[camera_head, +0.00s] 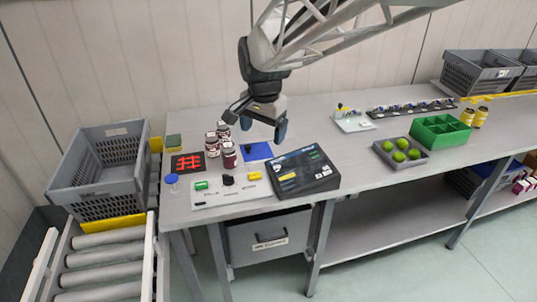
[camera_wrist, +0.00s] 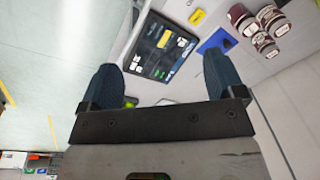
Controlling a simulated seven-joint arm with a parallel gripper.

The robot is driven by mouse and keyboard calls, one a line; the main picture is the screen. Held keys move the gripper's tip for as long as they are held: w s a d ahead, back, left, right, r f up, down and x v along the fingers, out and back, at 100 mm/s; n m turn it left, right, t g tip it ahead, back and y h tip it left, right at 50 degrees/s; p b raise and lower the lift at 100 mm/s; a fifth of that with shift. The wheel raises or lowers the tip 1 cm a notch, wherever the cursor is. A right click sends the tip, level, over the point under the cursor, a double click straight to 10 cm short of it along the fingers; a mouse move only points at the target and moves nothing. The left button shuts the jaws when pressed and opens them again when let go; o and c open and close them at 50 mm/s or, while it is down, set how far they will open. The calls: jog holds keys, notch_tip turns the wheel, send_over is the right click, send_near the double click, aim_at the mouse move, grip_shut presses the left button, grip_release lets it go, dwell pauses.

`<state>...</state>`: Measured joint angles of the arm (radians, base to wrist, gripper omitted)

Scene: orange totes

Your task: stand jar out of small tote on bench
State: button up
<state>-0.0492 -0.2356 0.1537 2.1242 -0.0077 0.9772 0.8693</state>
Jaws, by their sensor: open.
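Several dark-red jars with pale labels (camera_head: 229,155) stand close together on the left part of the bench (camera_head: 340,200). They also show at the upper right of the wrist view (camera_wrist: 243,20). I cannot make out a small tote around them. My gripper (camera_head: 257,120) is open and empty, raised above the bench to the right of the jars. In the wrist view, its blue fingers (camera_wrist: 160,62) are wide apart with nothing between them.
A black case (camera_head: 303,170), a blue mat (camera_head: 257,151) and a white board with small items (camera_head: 230,190) lie near the jars. A grey tray of green balls (camera_head: 400,153) and a green divided bin (camera_head: 440,132) stand right. The bench middle is fairly clear.

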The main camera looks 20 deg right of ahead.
jog(key=s+d+f+n, duration=0.1)
jog(key=s+n, duration=0.2)
jog(key=s, duration=0.5)
jog(key=s+d+f+n, duration=0.1)
jog(key=s+n, duration=0.2)
jog(key=s, duration=0.5)
jog(key=s+d+f+n+t, duration=0.1)
jog(key=s+n, duration=0.2)
jog(key=s, duration=0.5)
jog(key=shift+s+f, duration=0.3)
jog(key=shift+f, duration=0.1)
dwell(0.4)
